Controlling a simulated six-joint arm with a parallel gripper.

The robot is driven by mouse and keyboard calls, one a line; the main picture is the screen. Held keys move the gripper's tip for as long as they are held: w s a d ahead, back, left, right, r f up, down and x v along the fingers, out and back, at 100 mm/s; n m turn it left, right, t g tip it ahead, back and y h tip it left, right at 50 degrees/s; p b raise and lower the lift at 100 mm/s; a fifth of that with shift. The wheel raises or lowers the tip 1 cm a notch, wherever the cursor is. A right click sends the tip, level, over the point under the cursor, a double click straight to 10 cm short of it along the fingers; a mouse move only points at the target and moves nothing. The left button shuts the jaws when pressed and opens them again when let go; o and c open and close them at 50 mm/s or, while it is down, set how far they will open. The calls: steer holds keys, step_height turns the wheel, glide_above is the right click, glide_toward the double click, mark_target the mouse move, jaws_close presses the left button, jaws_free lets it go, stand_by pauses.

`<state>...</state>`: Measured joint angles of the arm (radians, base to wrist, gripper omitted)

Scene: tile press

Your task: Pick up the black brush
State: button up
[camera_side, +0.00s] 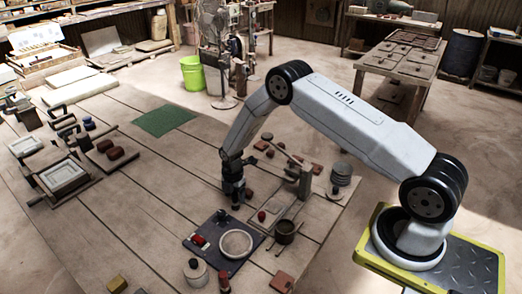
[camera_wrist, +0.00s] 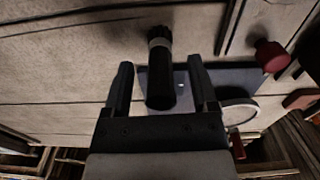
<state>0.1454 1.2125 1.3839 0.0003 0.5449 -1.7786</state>
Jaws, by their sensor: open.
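The black brush (camera_wrist: 160,82) shows in the wrist view as a dark cylinder with a grey band near its far end and a dark tip beyond. It lies in the picture between the two fingers of my gripper (camera_wrist: 160,62), with a visible gap on each side. The fingers are open and do not touch it in this view. How far below the fingers it sits cannot be told. In the side view my gripper (camera_side: 235,194) points down, low over the plank table.
A dark blue tray (camera_side: 214,258) with a pale round dish (camera_side: 236,244) stands in front of my gripper. A lidded jar (camera_side: 196,273) is beside the tray. A wooden stand (camera_side: 304,182) and small red pieces lie to the right. Planks left of my gripper are mostly clear, near a green mat (camera_side: 163,120).

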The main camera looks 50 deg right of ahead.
steer(key=shift+c, duration=0.2)
jaws_close()
steer(key=shift+r, duration=0.1)
steer(key=shift+r, duration=0.75)
steer(key=s+a+r, duration=0.1)
steer(key=s+r, duration=1)
steer(key=s, duration=0.3)
steer(key=shift+a+r, duration=0.15)
steer(key=shift+a, duration=0.2)
